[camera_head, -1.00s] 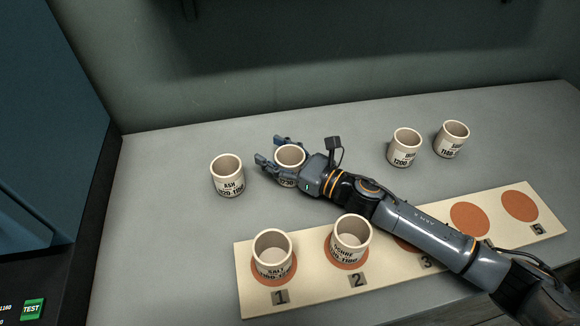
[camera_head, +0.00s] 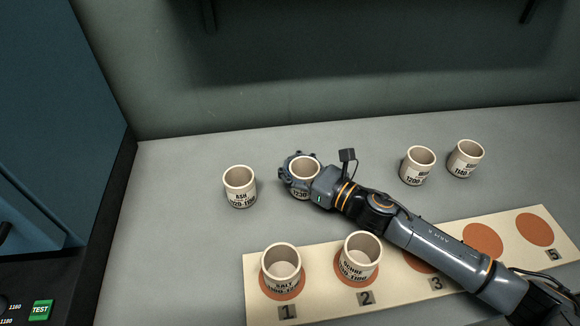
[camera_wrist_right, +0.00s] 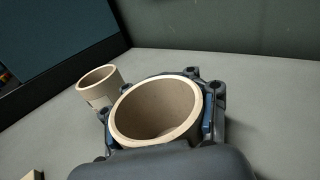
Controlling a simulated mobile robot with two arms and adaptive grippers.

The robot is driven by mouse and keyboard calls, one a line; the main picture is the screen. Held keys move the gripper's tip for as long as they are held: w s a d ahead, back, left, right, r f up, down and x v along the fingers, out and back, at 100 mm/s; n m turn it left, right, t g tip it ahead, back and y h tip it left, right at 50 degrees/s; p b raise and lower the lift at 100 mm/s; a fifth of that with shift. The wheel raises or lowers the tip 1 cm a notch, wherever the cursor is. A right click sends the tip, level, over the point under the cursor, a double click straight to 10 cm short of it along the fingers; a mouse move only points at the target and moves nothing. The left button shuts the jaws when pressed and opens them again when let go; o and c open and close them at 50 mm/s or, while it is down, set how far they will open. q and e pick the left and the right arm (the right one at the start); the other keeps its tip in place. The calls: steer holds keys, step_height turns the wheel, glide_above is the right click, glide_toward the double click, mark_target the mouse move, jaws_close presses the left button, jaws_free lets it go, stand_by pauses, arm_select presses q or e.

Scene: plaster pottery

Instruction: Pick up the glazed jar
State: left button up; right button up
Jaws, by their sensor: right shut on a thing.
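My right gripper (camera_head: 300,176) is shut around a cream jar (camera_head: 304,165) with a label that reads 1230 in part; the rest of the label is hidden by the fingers. In the right wrist view the same jar (camera_wrist_right: 158,108) stands upright between the fingers, its open mouth up. I cannot tell whether it is clear of the table. Other like jars stand free: the ASH jar (camera_head: 239,188) to the left, and two jars at the right, one marked 1200 (camera_head: 417,166) and one marked 1140 (camera_head: 465,159). My left gripper is not in view.
A cream board (camera_head: 325,290) with numbered orange circles lies at the front. The SALT jar (camera_head: 282,273) stands on spot 1 and another jar (camera_head: 360,258) on spot 2. My right arm crosses above spot 3. A blue cabinet (camera_head: 50,120) stands at the left.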

steer(key=s+r+p, duration=0.1)
steer(key=r, duration=0.2)
steer(key=s+r, duration=0.2)
steer(key=r, duration=0.1)
steer(key=s+r+p, duration=0.1)
steer(key=s+r, duration=0.1)
steer(key=shift+s+a+r+p, duration=0.1)
steer(key=shift+a+r+p, duration=0.2)
steer(key=shift+r, duration=0.1)
steer(key=s+r, duration=0.1)
steer(key=s, duration=0.2)
steer(key=s+r, duration=0.1)
steer(key=s, duration=0.2)
steer(key=s+a+r, duration=0.1)
steer(key=s, duration=0.1)
steer(key=shift+s+r+p, duration=0.15)
steer(key=shift+s+p, duration=0.25)
